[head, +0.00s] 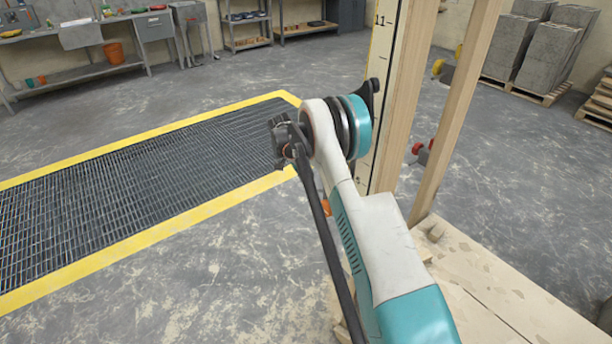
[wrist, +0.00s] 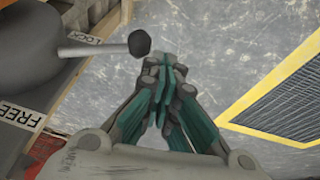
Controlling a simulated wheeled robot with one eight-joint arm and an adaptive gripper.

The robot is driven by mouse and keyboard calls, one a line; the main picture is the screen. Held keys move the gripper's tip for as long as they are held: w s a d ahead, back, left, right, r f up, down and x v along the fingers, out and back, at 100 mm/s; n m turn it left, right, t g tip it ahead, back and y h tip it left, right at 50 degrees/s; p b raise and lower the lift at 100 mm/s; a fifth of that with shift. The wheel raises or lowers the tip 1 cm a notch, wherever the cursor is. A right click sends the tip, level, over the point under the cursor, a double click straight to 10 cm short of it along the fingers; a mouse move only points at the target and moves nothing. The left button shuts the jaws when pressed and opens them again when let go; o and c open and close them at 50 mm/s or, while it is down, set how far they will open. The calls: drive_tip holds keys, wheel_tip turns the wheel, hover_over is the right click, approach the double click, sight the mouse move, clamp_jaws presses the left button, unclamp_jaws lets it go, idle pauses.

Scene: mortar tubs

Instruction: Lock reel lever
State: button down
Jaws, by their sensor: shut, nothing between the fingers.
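The reel lever (wrist: 95,49) shows in the wrist view as a pale rod with a black ball knob (wrist: 140,43). It sticks out to the right from a dark grey rounded body (wrist: 35,45). The rod lies close beside the LOCK label (wrist: 85,39), partly overlapping it in the picture. The FREE label (wrist: 20,95) is farther down at the left. My gripper (wrist: 163,68) is shut and empty, its fingertips just below and right of the knob. I cannot tell whether they touch it. In the head view, my arm is seen but the lever and fingers are not made out.
Wooden posts (head: 450,110) and a marked scale board (head: 383,60) stand beside my arm on a wooden platform (head: 490,290). A yellow-edged floor grating (head: 150,170) lies at the left. Stacked grey blocks (head: 545,50) stand at the back right. Open floor lies between.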

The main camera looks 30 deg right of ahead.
drive_tip(key=shift+r, duration=0.8)
